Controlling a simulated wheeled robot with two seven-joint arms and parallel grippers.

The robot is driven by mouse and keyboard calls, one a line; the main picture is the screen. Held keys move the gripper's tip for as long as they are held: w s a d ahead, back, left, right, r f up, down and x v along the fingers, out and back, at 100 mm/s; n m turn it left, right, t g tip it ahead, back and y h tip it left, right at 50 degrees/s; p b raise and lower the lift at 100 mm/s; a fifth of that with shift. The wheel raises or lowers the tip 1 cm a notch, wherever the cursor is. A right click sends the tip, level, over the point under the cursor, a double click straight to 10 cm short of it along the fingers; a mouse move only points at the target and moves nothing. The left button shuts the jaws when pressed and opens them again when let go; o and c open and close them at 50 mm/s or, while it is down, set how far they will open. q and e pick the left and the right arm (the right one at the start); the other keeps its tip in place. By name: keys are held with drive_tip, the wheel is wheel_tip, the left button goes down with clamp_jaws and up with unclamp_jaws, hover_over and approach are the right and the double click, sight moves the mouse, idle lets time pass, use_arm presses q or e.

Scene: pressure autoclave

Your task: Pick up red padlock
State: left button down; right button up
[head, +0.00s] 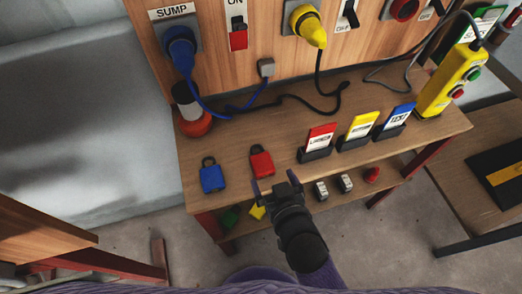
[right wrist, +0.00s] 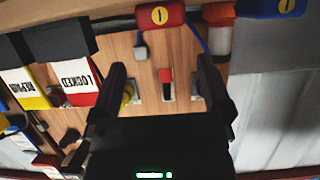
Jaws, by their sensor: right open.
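The red padlock (head: 261,162) lies on the wooden bench top near its front edge, its dark shackle toward the back. In the right wrist view the red padlock (right wrist: 160,16) shows at the top, with a round yellow mark. My left gripper is not in view.
A blue padlock (head: 212,179) lies left of the red one. Red (head: 320,137), yellow (head: 362,125) and blue (head: 399,115) tags stand in holders to the right. Small items sit on the lower shelf.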

sight(262, 163)
drive_tip(key=b+x, duration=0.1)
drive_tip(key=x, duration=0.1)
drive_tip(key=b+x, duration=0.1)
drive_tip(key=x, duration=0.2)
drive_tip(key=f+b+x, duration=0.1)
drive_tip(key=x, duration=0.1)
drive_tip(key=shift+s+a+f, duration=0.1)
drive_tip(key=shift+s+a, duration=0.05)
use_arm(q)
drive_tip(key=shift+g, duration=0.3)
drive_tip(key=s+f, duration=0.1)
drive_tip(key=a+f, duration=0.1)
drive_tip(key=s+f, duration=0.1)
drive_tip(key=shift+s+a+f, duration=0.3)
use_arm(e)
drive_tip(key=shift+c, duration=1.4)
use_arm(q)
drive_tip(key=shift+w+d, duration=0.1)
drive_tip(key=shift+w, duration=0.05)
use_arm(e)
drive_tip(key=c, duration=1)
